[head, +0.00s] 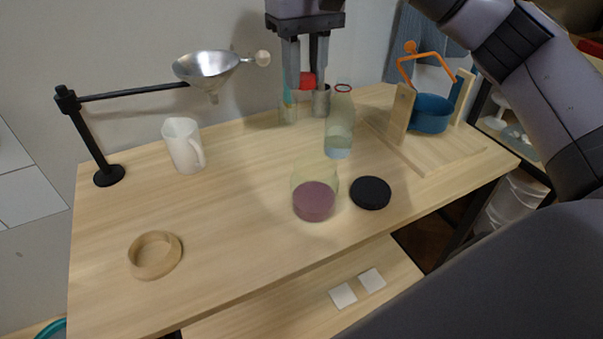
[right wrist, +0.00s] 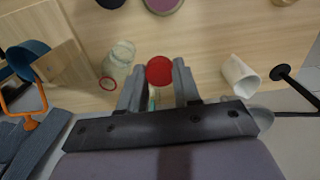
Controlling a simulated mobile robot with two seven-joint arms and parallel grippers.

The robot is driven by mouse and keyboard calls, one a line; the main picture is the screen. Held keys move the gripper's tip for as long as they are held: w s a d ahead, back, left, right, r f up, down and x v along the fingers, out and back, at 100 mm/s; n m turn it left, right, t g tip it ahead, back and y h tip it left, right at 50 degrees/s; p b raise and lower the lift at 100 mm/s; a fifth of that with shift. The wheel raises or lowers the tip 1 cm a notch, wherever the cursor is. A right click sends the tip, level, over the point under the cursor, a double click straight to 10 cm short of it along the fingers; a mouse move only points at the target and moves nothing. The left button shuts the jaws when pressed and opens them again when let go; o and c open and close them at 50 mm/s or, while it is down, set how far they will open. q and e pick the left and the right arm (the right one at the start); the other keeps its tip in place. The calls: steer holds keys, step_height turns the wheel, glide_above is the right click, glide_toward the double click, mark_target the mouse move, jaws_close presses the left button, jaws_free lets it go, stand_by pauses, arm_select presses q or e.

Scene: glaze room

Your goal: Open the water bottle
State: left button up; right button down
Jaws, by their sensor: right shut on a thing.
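The clear water bottle (head: 339,128) stands upright on the table, with pale liquid low inside and a red ring around its mouth. Its mouth looks uncovered; it also shows in the right wrist view (right wrist: 118,60). My right gripper (head: 307,83) is at the back of the table, left of the bottle's mouth, with its fingers pointing down. It is shut on a red cap (head: 308,79), which also shows between the fingers in the right wrist view (right wrist: 159,71). The cap is apart from the red-ringed bottle. My left gripper is not in view.
A glass of purple liquid (head: 313,201) and a black disc (head: 370,193) are in front. A white pitcher (head: 183,146), funnel stand (head: 90,140) and wooden ring (head: 155,255) are left; a blue pot (head: 430,114) is right.

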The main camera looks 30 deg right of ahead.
step_height(320, 180, down, 15)
steer(key=shift+s+r+b, duration=0.1)
steer(key=shift+s+b, duration=0.05)
steer(key=shift+b, duration=1.1)
steer(key=shift+f, duration=2.45)
steer(key=shift+f, duration=0.1)
steer(key=c, duration=0.8)
jaws_free()
